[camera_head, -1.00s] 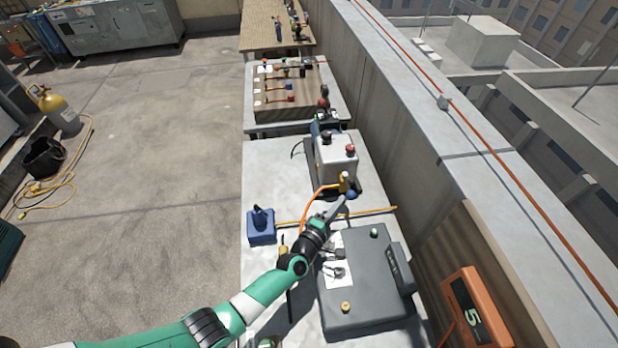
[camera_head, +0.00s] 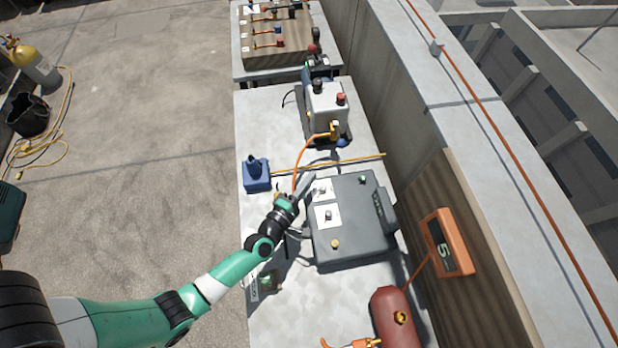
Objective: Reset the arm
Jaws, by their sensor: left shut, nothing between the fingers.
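My left arm comes in from the lower left over the grey table (camera_head: 270,315). My left gripper (camera_head: 306,184) is shut and empty, close to the upper left corner of the grey box (camera_head: 350,240). I cannot tell whether it touches the box. The box has white labels with small switches, a green button and a yellow knob on top. My right gripper is not in the picture.
A blue block (camera_head: 256,178) and a yellow rod (camera_head: 355,161) lie beyond the gripper. A light grey machine (camera_head: 327,103) with an orange hose stands behind. A red cylinder (camera_head: 392,315) is at the front. An orange display (camera_head: 446,243) reading 5 is at the right.

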